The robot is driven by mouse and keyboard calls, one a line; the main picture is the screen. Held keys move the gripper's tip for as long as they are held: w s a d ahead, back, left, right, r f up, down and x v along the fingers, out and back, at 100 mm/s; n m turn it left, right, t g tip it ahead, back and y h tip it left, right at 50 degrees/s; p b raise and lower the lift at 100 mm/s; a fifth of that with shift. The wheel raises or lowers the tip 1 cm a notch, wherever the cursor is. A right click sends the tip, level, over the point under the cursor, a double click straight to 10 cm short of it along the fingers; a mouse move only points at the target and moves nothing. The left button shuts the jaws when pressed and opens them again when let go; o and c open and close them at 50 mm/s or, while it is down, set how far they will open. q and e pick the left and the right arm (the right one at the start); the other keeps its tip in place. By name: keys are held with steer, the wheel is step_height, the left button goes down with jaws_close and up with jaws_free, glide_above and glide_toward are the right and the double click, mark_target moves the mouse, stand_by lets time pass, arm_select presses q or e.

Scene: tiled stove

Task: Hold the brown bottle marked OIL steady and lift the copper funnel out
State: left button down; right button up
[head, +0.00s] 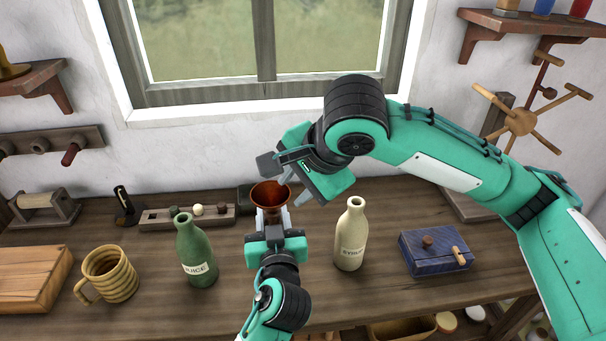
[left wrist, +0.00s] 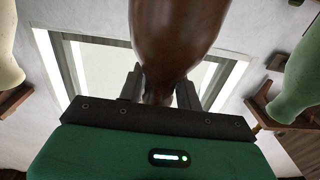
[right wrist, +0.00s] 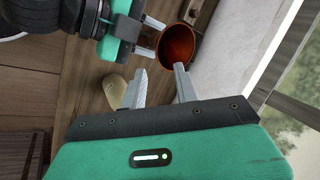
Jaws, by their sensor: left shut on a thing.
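The brown bottle (left wrist: 180,30) shows in the left wrist view; its OIL mark is not visible. My left gripper (head: 271,218) is shut on its neck, and the gripper hides most of the bottle in the head view. The copper funnel (head: 270,193) sits at the top of the bottle, its wide mouth up. My right gripper (right wrist: 160,70) is open and empty. Its fingers are close beside the funnel, which shows just past the fingertips in the right wrist view (right wrist: 178,45). I cannot tell whether they touch it.
A green JUICE bottle (head: 196,252) stands left of my left gripper, and a cream SYRUP bottle (head: 351,235) stands to the right. A ribbed mug (head: 109,274) is farther left. A blue box (head: 435,252) is at right. A wooden rack (head: 187,216) lies behind the green bottle.

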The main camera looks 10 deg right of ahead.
steer(key=x, duration=0.8)
steer(key=shift+w, duration=0.1)
jaws_close()
